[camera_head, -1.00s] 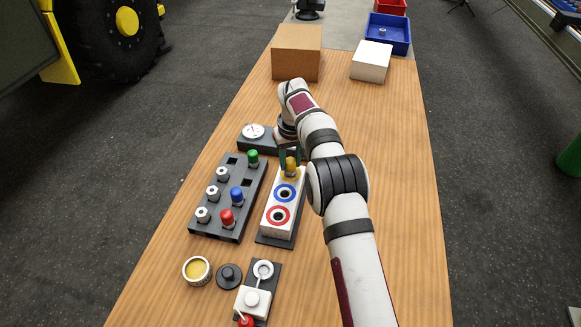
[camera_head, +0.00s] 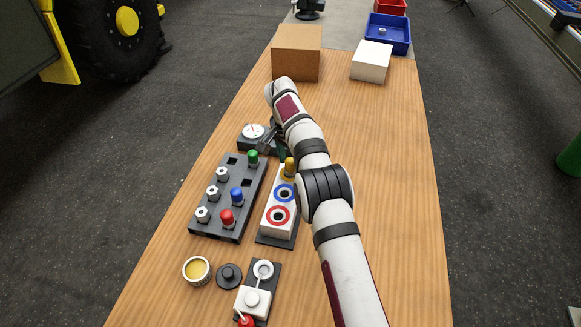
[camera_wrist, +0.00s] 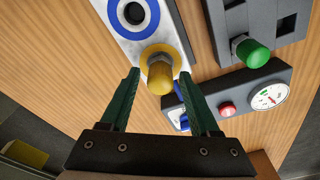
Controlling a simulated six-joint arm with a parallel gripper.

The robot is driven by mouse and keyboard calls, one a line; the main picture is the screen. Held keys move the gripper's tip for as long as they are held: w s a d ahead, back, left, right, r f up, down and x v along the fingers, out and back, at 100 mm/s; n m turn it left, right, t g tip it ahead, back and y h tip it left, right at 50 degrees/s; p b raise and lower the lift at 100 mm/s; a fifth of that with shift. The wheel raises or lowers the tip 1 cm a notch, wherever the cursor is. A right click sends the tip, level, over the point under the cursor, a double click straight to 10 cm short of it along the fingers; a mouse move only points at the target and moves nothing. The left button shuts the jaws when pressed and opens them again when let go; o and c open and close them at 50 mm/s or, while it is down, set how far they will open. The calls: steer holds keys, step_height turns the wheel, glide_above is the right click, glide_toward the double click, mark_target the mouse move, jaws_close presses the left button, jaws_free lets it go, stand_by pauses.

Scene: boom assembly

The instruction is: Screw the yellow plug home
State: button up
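The yellow plug (camera_head: 290,166) stands in the far end of the white block (camera_head: 268,222), and its yellow cap (camera_wrist: 160,74) shows in the wrist view. The block's blue-ringed hole (camera_head: 284,193) and red-ringed hole (camera_head: 278,215) are empty. My gripper (camera_wrist: 159,90) is open in the wrist view, with its two dark green fingers apart on either side of the yellow plug. I cannot tell whether either finger touches it. In the head view my arm partly hides the gripper and the block's far end. How deep the plug sits cannot be told.
A dark rack (camera_head: 205,227) left of the block holds green (camera_head: 253,157), blue (camera_head: 237,194) and red (camera_head: 227,217) plugs and several metal fittings. A gauge unit (camera_head: 253,131) stands beyond it. A tin (camera_head: 197,269) and a pump-like fixture (camera_head: 252,300) are nearer.

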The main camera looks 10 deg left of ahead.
steer(key=n, duration=0.6)
steer(key=shift+y, duration=0.4)
steer(key=n, duration=0.6)
steer(key=shift+y, duration=0.3)
steer(key=n, duration=0.7)
steer(key=shift+g+y, duration=0.3)
steer(key=n, duration=0.5)
steer(key=shift+g, duration=0.3)
